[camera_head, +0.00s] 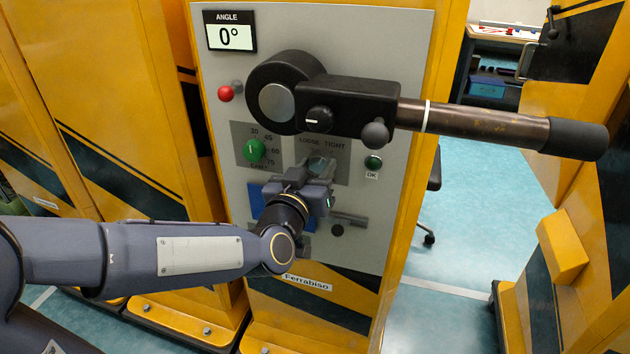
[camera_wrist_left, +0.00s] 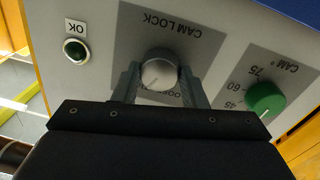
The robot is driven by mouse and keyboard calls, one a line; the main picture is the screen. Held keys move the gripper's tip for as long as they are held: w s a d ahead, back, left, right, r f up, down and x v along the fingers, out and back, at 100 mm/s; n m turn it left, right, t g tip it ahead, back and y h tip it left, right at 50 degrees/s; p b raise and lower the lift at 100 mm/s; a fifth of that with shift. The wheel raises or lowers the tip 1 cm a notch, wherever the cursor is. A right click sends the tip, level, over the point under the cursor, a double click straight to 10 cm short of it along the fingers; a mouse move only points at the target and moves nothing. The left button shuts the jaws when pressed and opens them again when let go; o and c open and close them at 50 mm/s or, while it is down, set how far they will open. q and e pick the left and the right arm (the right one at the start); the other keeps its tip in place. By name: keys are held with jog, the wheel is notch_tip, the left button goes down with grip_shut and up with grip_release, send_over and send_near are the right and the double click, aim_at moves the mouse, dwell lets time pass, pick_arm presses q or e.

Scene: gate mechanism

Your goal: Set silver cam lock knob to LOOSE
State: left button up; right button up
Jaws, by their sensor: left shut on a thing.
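The silver cam lock knob (camera_wrist_left: 160,74) sits on a grey plate marked CAM LOCK in the left wrist view. In the head view the knob (camera_head: 318,166) is partly covered by my gripper, below the words LOOSE and TIGHT (camera_head: 322,144). My left gripper (camera_head: 318,178) reaches up to the panel with its fingers on either side of the knob, shut on it. In the left wrist view the gripper fingers (camera_wrist_left: 160,86) flank the knob. The knob's pointer direction cannot be told. My right gripper is not in view.
A green CAM dial (camera_head: 255,150) is left of the knob, and a green OK light (camera_head: 373,162) is right of it. A black arm with a long brown bar (camera_head: 480,122) juts out above. The angle display (camera_head: 229,32) reads 0°. A red knob (camera_head: 225,93) is at upper left.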

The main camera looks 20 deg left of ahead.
pick_arm(q)
jog(key=n+b, duration=0.1)
jog(key=n, duration=0.1)
jog(key=n+b, duration=0.2)
jog(key=shift+f, duration=0.3)
jog(key=n+b, duration=0.3)
jog(key=shift+n, duration=0.3)
jog(key=n+b, duration=0.1)
jog(key=n, duration=0.1)
jog(key=n+b, duration=0.2)
jog(key=shift+d+r+t+y, duration=0.1)
jog(key=shift+t+y, duration=0.2)
jog(key=shift+n+b, duration=0.45)
jog(key=shift+n, duration=0.75)
jog(key=shift+r+n, duration=0.1)
jog(key=shift+n, duration=0.2)
jog(key=o, duration=1)
jog(key=shift+c, duration=0.2)
